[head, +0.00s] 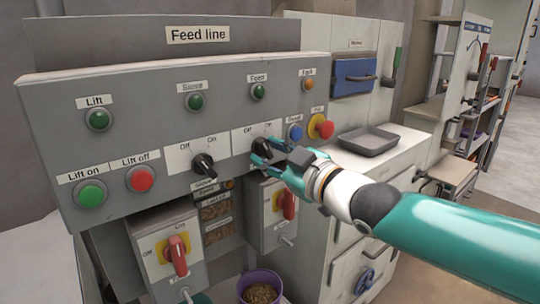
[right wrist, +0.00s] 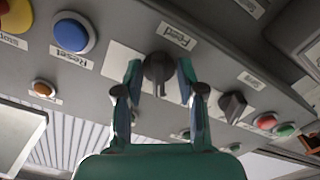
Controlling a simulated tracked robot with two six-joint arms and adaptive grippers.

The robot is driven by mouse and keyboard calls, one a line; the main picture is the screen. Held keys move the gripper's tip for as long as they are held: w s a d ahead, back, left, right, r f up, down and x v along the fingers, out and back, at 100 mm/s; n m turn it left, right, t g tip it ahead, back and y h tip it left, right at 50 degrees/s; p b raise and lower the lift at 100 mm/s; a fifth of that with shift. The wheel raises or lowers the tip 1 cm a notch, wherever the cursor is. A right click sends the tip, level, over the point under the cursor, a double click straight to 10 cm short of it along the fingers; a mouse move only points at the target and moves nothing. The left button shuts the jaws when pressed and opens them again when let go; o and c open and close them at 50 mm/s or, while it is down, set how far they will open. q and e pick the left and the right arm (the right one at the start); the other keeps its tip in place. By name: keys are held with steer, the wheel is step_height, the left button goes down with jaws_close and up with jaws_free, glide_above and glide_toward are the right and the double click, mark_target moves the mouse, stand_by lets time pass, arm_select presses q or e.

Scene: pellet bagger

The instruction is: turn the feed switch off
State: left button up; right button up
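The feed switch (head: 262,145) is a black rotary knob on a white plate marked Off and On, on the grey Feed line panel. My right gripper (head: 268,153) is at this knob and partly covers it in the head view. In the right wrist view the knob (right wrist: 158,70) sits between the two open fingers (right wrist: 160,75), one on each side, near the panel face. Its narrow grip runs roughly up and down in that upside-down picture. I cannot tell whether the fingers touch it, nor which mark it points at.
A second black switch (head: 203,165) stands to the left. A blue reset button (head: 295,132) and a red stop button (head: 326,129) are close on the right. A grey tray (head: 370,141) lies on the right counter; a purple bucket (head: 260,287) stands below.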

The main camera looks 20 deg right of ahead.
steer(key=shift+s, duration=0.1)
steer(key=v, duration=1.2)
